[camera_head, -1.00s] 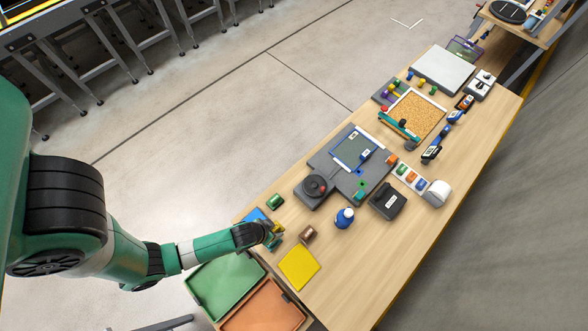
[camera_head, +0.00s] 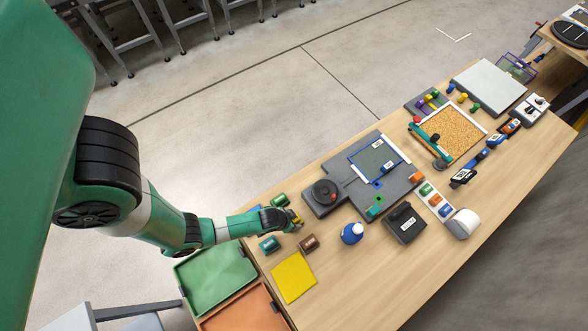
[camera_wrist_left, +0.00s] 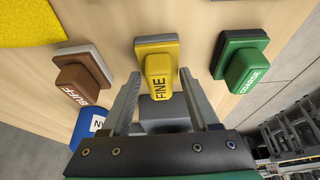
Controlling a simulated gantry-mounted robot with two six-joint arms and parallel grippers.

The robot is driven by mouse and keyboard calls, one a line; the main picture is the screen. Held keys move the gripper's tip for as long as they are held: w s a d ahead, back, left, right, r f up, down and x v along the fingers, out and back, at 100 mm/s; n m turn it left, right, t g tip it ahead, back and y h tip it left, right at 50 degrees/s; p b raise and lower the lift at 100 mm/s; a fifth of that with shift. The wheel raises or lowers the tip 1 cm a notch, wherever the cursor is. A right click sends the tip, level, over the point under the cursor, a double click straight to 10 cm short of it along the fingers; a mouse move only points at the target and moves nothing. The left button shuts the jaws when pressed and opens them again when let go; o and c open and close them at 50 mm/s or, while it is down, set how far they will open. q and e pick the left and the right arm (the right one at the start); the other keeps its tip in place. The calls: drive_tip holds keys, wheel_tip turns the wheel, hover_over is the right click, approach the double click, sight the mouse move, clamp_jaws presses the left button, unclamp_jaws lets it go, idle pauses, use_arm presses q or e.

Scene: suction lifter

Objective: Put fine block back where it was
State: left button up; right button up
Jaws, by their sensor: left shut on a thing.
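The fine block, yellow and lettered FINE, sits between my left gripper's fingers in the left wrist view (camera_wrist_left: 160,72). My left gripper (camera_wrist_left: 158,100) is shut on its handle part. In the head view the left gripper (camera_head: 297,217) is over the near end of the table, between the green coarse block (camera_head: 279,200) and the brown buff block (camera_head: 309,243). Only a bit of yellow shows at its tips there. In the wrist view the buff block (camera_wrist_left: 83,80) is left and the coarse block (camera_wrist_left: 240,63) right. Whether the fine block touches the table I cannot tell.
A teal block (camera_head: 268,244) stands left of the buff block. A yellow sheet (camera_head: 293,277) lies below them. A blue bottle (camera_head: 352,234) and a grey machine with a dark round knob (camera_head: 325,193) stand to the right. Green (camera_head: 216,275) and orange (camera_head: 245,312) trays are lower left.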

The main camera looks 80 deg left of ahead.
use_arm(q)
drive_tip(key=shift+w+r, duration=0.1)
drive_tip(key=shift+r, duration=0.05)
drive_tip(key=shift+f, duration=0.25)
drive_tip(key=o, duration=1.3)
drive_tip(key=shift+r, duration=0.1)
drive_tip(key=shift+r+p, duration=0.3)
drive_tip(key=shift+r, duration=0.25)
drive_tip(key=p+v, duration=0.4)
drive_tip(key=v, duration=0.7)
drive_tip(key=shift+r, duration=0.1)
